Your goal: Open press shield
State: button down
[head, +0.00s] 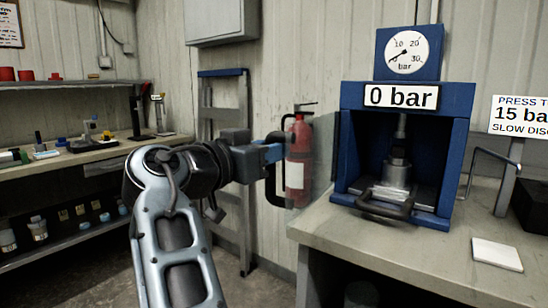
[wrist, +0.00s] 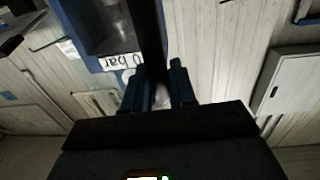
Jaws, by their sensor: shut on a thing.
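The blue press (head: 455,105) stands on the bench at right, with its front opening uncovered and a metal cylinder (head: 397,172) inside. A clear shield (head: 324,150) stands out to the left of the press, apparently swung away from the opening. A black handle (head: 271,186) is at the shield's left side. My gripper (head: 273,153) is shut on this handle, left of the press. In the wrist view my gripper's two fingers (wrist: 158,88) are on either side of the dark handle bar (wrist: 150,40). The press also shows there (wrist: 78,32), upside down.
A red fire extinguisher (head: 298,160) is on the wall behind the shield. A folded ladder (head: 224,115) leans behind my arm. The gauge (head: 406,52) reads near zero and the display (head: 402,97) reads "0 bar". A white pad (head: 497,254) lies on the bench (head: 400,245).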

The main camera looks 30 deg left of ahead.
jog(key=shift+w+d, duration=0.1)
jog(key=c, duration=1.1)
grip_release()
jog(key=s, duration=0.5)
jog(key=s+a, duration=0.1)
jog(key=s, duration=0.1)
jog(key=shift+s, duration=0.35)
jog(key=shift+s, duration=0.1)
